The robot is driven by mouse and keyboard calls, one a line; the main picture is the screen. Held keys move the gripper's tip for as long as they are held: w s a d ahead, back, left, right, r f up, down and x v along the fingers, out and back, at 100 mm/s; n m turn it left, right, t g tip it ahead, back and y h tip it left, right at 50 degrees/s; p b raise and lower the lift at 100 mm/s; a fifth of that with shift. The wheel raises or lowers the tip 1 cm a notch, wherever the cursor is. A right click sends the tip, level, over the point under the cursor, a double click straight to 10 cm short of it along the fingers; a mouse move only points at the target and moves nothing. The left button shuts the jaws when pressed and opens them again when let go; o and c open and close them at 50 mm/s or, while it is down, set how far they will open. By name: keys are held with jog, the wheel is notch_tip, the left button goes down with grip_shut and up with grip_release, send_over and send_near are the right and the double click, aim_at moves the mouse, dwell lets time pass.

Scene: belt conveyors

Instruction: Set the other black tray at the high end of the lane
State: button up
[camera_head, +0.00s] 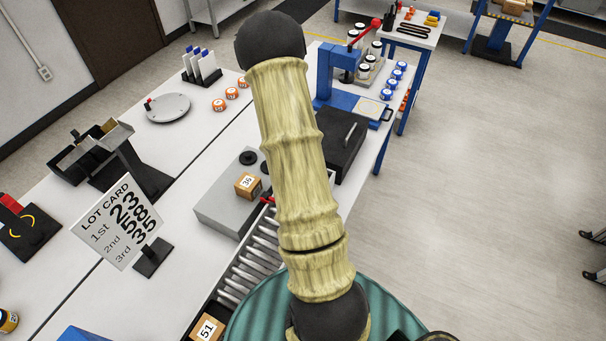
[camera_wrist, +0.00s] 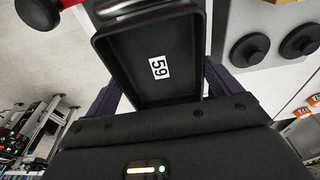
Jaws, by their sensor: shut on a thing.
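A shallow black tray (camera_wrist: 130,68) with a white label, which looks like 59 on its side, fills the top middle of the wrist view. My gripper (camera_wrist: 160,96) is shut on it, with a finger along each side. The tray looks empty apart from the label. In the head view my arm hides the gripper and the held tray. The roller lane (camera_head: 248,272) shows left of my arm. A box marked 51 (camera_head: 207,329) sits at the lane's near end, in what looks like a dark tray, partly cut off. The lane's far end is partly hidden by my arm.
A grey block (camera_head: 218,208) beside the lane carries a box marked 36 (camera_head: 248,185). A lot card (camera_head: 117,222) stands left of the lane. A blue press (camera_head: 340,72) and black case (camera_head: 345,142) stand beyond my arm.

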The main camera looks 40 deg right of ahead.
jog(key=shift+f, duration=0.55)
jog(key=shift+f+b, duration=0.5)
jog(key=shift+b, duration=0.15)
